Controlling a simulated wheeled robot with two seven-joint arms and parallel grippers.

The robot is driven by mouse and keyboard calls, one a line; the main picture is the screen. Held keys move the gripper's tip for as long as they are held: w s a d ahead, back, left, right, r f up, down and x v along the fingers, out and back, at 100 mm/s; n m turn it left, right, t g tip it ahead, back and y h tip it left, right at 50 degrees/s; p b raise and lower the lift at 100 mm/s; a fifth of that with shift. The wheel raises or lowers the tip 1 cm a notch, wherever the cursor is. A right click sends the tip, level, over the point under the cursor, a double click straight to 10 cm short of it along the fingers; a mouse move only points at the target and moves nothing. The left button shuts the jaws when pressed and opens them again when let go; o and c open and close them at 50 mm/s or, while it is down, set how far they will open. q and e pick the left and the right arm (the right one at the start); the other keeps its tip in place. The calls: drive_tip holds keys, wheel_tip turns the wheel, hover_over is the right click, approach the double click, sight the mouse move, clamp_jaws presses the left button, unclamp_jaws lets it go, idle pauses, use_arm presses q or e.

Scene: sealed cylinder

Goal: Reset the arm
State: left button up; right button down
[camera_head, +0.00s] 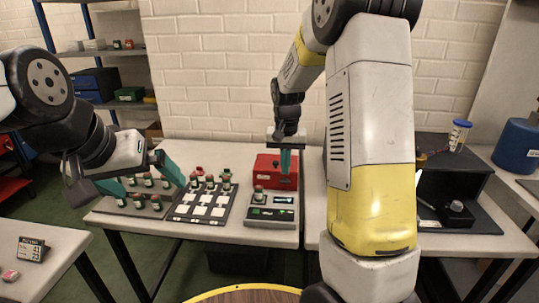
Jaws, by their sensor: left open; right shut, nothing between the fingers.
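My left gripper (153,188) reaches in from the left with its teal fingers spread wide and empty. It shows in front of a dark rack (150,212) that holds several small capped cylinders; its height above the rack is unclear. My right gripper (285,164) points down with its teal fingers together, in front of or above a red box (264,173). I cannot tell if it touches the box. The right arm's large white and yellow link fills the centre right and hides part of the table.
A black tray with white squares (209,211) and several capped cylinders sits mid-table. A grey device with a lit display (271,214) stands before the red box. A black machine (447,191) stands at right. A small sign (31,250) is on the near-left table.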

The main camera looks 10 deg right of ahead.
drive_tip(key=s+a+r+n+t+y, duration=0.1)
drive_tip(key=s+r+t+y, duration=0.1)
drive_tip(key=s+r, duration=0.85)
drive_tip(key=s+a+r+n+t, duration=0.1)
drive_tip(key=s+r, duration=0.1)
drive_tip(key=s, duration=0.5)
drive_tip(key=s+a+r+n+t, duration=0.1)
drive_tip(key=s+r+t, duration=0.1)
drive_tip(key=s, duration=0.5)
drive_tip(key=shift+s+a+r+n+y, duration=0.25)
drive_tip(key=shift+r+n+y, duration=0.05)
drive_tip(key=shift+r+n, duration=0.1)
